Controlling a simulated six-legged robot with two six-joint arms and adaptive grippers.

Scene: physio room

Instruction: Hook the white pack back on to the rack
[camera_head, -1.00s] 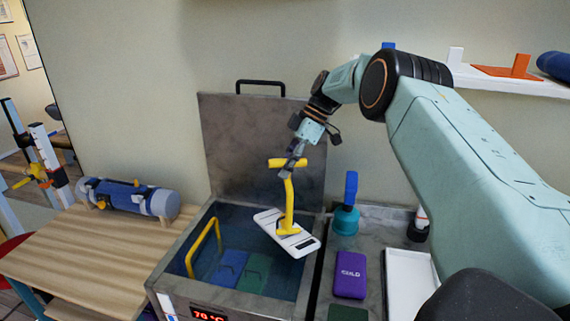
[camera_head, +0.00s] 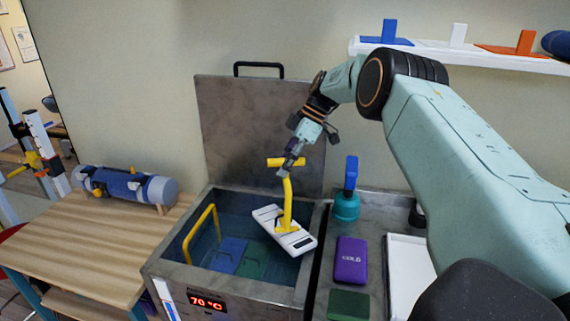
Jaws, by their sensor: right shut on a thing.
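The white pack (camera_head: 268,219) has dark marks and hangs tilted over the open water tank (camera_head: 226,284), near its right side. A yellow T-handled tool (camera_head: 287,192) holds it by its lower end. My right gripper (camera_head: 287,168) is shut on the tool's upper part, just under the crossbar. A yellow bar frame (camera_head: 202,232) stands in the tank at left; it may be part of the rack. A blue pack (camera_head: 230,250) and a green pack (camera_head: 254,262) lie low in the tank. I cannot tell whether the white pack touches the water. My left gripper is not in view.
The tank's raised lid (camera_head: 245,130) stands behind. A wooden table (camera_head: 95,245) stands at left. A wall shelf (camera_head: 480,58) is at upper right.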

